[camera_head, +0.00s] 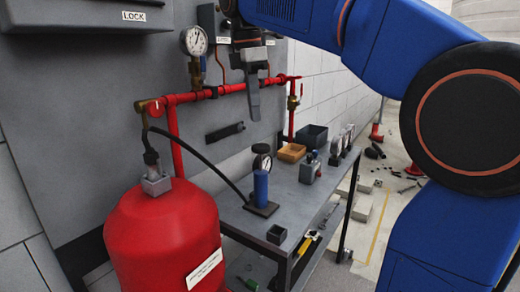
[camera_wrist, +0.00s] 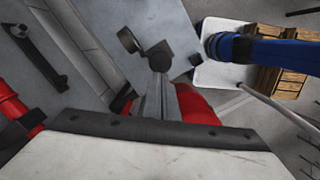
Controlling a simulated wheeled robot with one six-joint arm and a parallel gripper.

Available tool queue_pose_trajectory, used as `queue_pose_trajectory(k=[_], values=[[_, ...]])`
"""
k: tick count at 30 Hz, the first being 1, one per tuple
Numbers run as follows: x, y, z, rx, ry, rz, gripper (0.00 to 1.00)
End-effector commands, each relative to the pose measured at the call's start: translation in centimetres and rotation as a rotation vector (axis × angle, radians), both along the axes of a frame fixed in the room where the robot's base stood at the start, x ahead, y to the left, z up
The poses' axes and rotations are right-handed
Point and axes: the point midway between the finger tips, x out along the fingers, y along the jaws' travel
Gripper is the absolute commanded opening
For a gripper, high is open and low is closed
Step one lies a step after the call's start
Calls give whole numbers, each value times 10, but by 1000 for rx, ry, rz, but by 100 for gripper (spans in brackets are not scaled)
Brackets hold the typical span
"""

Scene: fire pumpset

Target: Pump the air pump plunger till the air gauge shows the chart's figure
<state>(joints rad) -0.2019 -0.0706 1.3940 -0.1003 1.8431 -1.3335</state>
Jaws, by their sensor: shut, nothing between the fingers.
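The blue air pump (camera_head: 261,187) stands upright on a dark base plate on the grey bench, in the head view. A black hose joins the pump to the red tank's fittings. My gripper (camera_head: 254,105) is shut and empty, pointing down, above the bench and apart from the pump. In the wrist view the shut fingers (camera_wrist: 160,95) end near a dark round top (camera_wrist: 160,57), and contact cannot be told. I cannot make out a chart.
The red tank (camera_head: 165,230) stands at the front left. A red pipe (camera_head: 225,90) with a larger gauge (camera_head: 194,41) runs along the panel.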

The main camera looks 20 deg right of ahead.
Motion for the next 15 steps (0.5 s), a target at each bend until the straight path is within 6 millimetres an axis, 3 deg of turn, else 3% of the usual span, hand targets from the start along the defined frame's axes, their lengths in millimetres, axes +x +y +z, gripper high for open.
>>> queue_pose_trajectory(k=[8,15], values=[[-1,-1,-11,0,0,0,0],[-1,-4,-38,-1,2,0,0]])
